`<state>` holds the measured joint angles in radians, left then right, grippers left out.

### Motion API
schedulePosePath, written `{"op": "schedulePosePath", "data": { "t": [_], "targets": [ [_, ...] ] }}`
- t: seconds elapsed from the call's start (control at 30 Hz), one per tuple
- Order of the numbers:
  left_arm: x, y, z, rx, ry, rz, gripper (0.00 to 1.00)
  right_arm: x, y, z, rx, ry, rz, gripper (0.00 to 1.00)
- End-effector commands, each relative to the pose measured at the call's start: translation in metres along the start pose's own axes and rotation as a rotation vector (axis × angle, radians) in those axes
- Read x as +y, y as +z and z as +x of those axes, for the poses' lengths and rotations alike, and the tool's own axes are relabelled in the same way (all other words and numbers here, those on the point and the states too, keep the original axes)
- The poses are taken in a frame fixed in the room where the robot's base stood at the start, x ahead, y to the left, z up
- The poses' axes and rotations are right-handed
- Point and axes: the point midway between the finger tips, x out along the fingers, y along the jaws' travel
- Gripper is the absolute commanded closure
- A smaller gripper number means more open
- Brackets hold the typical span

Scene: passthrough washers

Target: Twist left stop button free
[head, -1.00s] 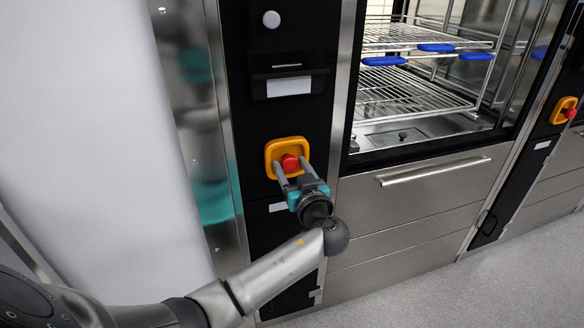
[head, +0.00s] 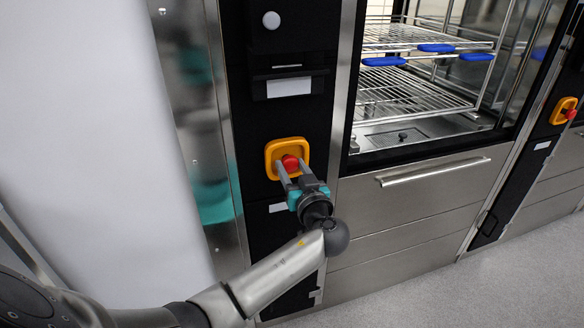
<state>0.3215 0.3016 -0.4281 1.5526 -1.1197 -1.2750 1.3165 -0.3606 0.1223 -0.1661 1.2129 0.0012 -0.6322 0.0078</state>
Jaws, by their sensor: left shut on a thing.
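The left stop button (head: 290,162) is a red knob in a yellow-orange square surround (head: 272,152) on the black control panel of the washer. My left gripper (head: 293,172) reaches it from below and in front, its two grey fingers shut on the red knob. The fingers and the teal-and-black gripper body hide the lower part of the knob and surround. My right gripper is not in view.
A second stop button (head: 570,113) in an orange surround sits on another panel at the right. The washer door opening shows wire racks (head: 410,95) with blue clips. A drawer handle (head: 434,172) sticks out right of my gripper. Grey floor (head: 500,285) is clear.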

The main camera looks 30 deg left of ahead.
Motion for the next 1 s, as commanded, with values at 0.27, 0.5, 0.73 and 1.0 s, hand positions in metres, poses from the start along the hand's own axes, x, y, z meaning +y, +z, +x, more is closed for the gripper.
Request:
{"op": "schedulePosePath", "data": {
  "t": [0.27,0.5,0.73,1.0],
  "targets": [
    [0.000,0.000,-0.001,-0.002,-0.001,0.199,1.00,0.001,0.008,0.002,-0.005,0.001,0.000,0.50],
    [0.000,0.000,0.000,-0.001,-0.001,0.360,1.00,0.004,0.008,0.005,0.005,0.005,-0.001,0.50],
    [0.000,0.000,0.000,0.000,-0.001,0.461,1.00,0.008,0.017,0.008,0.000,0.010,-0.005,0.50],
    [0.000,-0.001,0.001,0.002,-0.001,0.502,1.00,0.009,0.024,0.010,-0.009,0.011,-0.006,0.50]
  ]
}}
